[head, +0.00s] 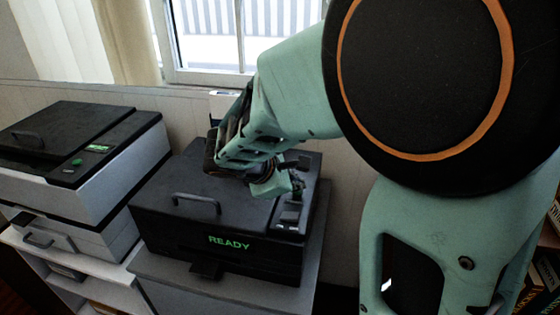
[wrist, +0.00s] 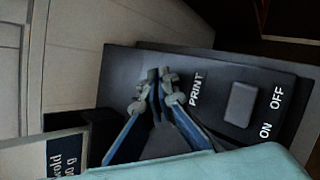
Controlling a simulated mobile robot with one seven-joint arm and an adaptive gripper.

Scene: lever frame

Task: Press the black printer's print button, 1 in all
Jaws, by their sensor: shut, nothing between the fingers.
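The black printer (head: 222,210) stands in the middle of the head view, with a green READY on its front. Its control panel (head: 291,216) is on the right of its top. In the wrist view the panel (wrist: 215,68) carries the word PRINT and a grey rocker switch (wrist: 240,104) marked ON and OFF. My gripper (head: 296,182) is over the far part of this panel. In the wrist view my gripper (wrist: 158,88) is shut and empty, its tips beside the word PRINT. The print button itself is not visible, perhaps hidden behind the fingers. I cannot tell whether the tips touch the panel.
A second printer (head: 75,195), white with a dark top and a green button, stands to the left. A window (head: 250,40) and a pale wall are behind. Books (head: 540,275) are at the lower right. A grey stand (head: 240,290) bears the black printer.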

